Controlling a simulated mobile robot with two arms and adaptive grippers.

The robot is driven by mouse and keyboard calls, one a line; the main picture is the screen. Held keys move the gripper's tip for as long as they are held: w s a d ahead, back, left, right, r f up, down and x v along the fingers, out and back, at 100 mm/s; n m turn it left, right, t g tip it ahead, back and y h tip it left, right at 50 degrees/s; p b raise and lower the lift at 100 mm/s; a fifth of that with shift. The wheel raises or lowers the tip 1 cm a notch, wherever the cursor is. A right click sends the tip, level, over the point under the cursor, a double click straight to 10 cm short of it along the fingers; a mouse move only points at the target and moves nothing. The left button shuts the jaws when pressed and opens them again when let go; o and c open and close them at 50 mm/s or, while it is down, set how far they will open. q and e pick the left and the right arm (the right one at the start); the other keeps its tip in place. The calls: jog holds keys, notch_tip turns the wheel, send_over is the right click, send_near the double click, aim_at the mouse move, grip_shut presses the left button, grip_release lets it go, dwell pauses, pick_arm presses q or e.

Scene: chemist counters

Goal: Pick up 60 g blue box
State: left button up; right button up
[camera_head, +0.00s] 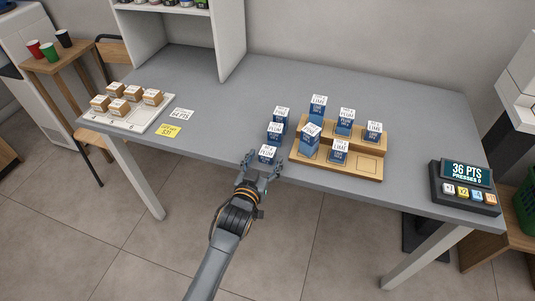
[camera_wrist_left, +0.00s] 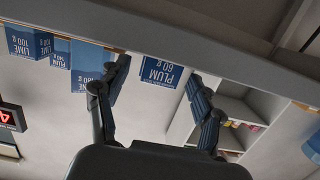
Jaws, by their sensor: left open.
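The 60 g blue box, lettered "PLUM 60 g" upside down, shows in the left wrist view (camera_wrist_left: 161,72) between my two spread fingers. It seems to be the small white-topped blue box (camera_head: 267,155) at the counter's front edge in the head view, left of the wooden tray. My left gripper (camera_head: 262,165) is open and empty, right at this box from the front. Its fingers also show in the left wrist view (camera_wrist_left: 158,76), apart from each other. I cannot tell if they touch the box. My right gripper is in neither view.
Two more blue boxes (camera_head: 275,131) (camera_head: 281,115) stand behind it. Close on the right, a stepped wooden tray (camera_head: 367,165) holds several blue boxes. A points device (camera_head: 465,186) is at the right. A white tray (camera_head: 122,123) of brown boxes and a yellow note (camera_head: 168,131) lie left.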

aim_at(265, 158)
pick_arm(q)
jog(key=x, duration=0.3)
jog(key=shift+w+f, duration=0.1)
jog(key=c, duration=1.3)
